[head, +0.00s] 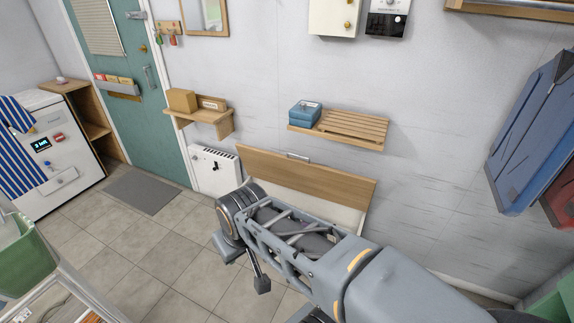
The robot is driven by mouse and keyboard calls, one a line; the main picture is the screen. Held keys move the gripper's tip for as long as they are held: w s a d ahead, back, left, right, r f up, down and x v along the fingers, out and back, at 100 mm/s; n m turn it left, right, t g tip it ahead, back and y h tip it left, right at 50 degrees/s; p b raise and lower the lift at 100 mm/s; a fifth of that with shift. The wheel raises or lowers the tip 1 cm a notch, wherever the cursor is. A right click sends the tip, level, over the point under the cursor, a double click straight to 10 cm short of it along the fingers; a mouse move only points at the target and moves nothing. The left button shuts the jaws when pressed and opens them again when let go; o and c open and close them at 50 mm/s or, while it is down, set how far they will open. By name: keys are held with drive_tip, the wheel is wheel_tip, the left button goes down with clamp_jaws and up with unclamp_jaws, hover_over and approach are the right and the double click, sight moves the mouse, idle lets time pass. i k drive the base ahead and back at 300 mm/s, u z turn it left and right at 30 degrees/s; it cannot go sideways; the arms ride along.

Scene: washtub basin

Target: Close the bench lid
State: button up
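The bench lid (308,174) is a long light-wood panel in the head view, standing raised against the wall. A small grey fitting (297,156) sits at its top edge. The pale bench body (345,217) shows just below the lid; my arm hides most of it and its inside. My gripper (242,267) is at the left end of the arm, in front of and below the lid's left part, apart from the lid. Its two dark fingers are spread with floor showing between them, and it holds nothing.
A white heater (214,171) stands left of the bench. A slatted shelf (350,127) with a blue box (305,112) is above the lid. A green tub (28,262) is at lower left. The tiled floor (135,235) between is clear.

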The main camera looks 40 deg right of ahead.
sight(355, 191)
drive_tip(key=u, duration=0.25)
drive_tip(key=i, duration=1.45)
drive_tip(key=z, duration=2.25)
drive_tip(key=i, duration=0.55)
drive_tip(key=u, duration=0.25)
